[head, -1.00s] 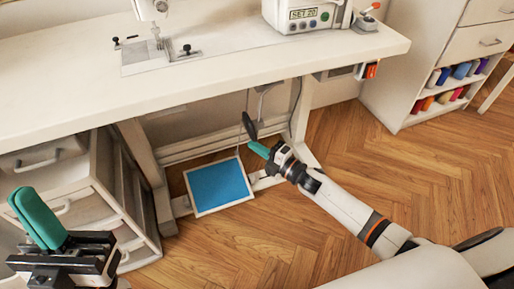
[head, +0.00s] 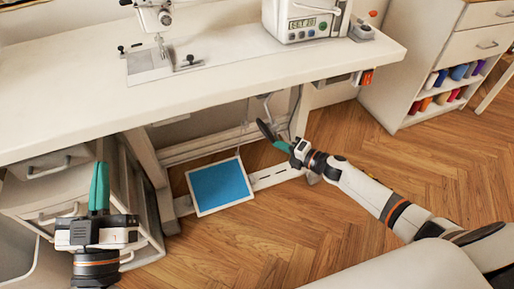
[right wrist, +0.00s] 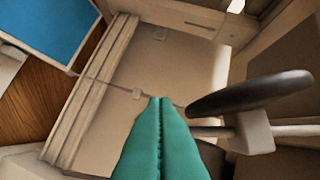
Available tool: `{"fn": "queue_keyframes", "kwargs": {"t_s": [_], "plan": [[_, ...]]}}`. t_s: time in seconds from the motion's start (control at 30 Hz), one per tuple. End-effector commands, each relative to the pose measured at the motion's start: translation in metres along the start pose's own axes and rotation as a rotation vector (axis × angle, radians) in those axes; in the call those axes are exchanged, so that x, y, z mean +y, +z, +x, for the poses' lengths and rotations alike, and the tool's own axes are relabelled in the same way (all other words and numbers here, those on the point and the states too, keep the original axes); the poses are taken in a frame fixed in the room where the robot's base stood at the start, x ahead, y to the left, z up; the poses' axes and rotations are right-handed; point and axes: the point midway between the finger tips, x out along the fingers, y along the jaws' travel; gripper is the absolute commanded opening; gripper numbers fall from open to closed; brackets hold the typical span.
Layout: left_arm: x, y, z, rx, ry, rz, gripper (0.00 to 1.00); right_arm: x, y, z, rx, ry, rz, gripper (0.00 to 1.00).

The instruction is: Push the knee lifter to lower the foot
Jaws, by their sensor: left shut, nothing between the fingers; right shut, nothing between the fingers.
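The knee lifter's black oval pad (head: 265,131) hangs under the sewing table on a thin metal rod. In the right wrist view the pad (right wrist: 250,93) is on the right, its bracket and rod behind it. My right gripper (head: 277,143), with green fingers, is shut and empty beside the pad; its fingertips (right wrist: 160,102) lie left of the pad. I cannot tell if the gripper touches it. The sewing machine's needle and foot area (head: 160,45) is at the top, too small to judge the foot's height. My left gripper (head: 99,187) is shut, pointing up at the left.
The white tabletop (head: 220,95) spans the space above my right gripper. A blue-topped foot pedal (head: 220,185) is on the floor. A drawer unit (head: 60,195) stands left, behind my left gripper. A cabinet with thread spools (head: 430,75) is at right. Wooden floor is open around my right arm.

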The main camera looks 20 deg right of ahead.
Motion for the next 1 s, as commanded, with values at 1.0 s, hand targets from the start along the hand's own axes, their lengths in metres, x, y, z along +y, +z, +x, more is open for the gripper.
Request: {"fn": "queue_keyframes", "kwargs": {"t_s": [1.0], "plan": [[0.0006, -0.005, -0.0003, 0.031, 0.001, 0.001, 0.0, 0.0023, -0.0117, -0.0038, 0.018, 0.016, -0.017, 0.0]]}}
